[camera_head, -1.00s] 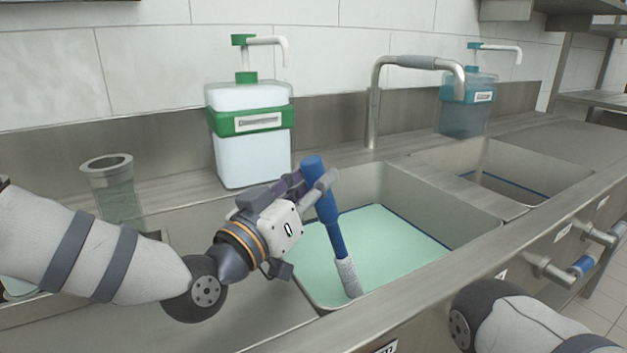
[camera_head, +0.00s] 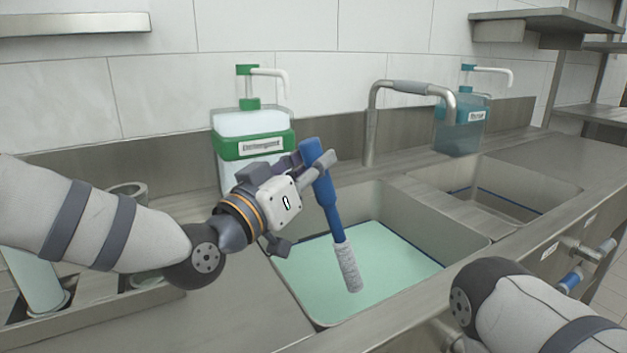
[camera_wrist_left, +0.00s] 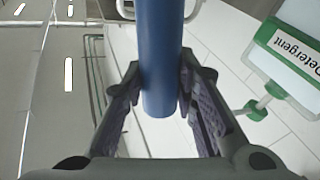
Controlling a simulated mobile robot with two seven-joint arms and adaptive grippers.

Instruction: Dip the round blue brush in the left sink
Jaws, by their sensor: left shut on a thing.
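My left gripper (camera_head: 312,168) is shut on the blue handle of the round brush (camera_head: 329,203). The brush hangs down, slightly tilted, with its pale bristle end (camera_head: 347,266) lowest, over the left sink. The left sink (camera_head: 375,195) holds pale green liquid (camera_head: 385,262). The bristles appear in front of the liquid; I cannot tell whether they touch it. In the left wrist view the blue handle (camera_wrist_left: 160,60) stands between the fingers (camera_wrist_left: 160,95). My right arm shows at the lower right, but its gripper is out of view.
A green-and-white detergent dispenser (camera_head: 250,140) stands behind the left sink. A curved metal faucet (camera_head: 371,125) rises at the back. A second sink (camera_head: 520,182) and a teal dispenser (camera_head: 460,135) are at the right. A grey-rimmed cylinder (camera_head: 128,190) stands behind my left arm.

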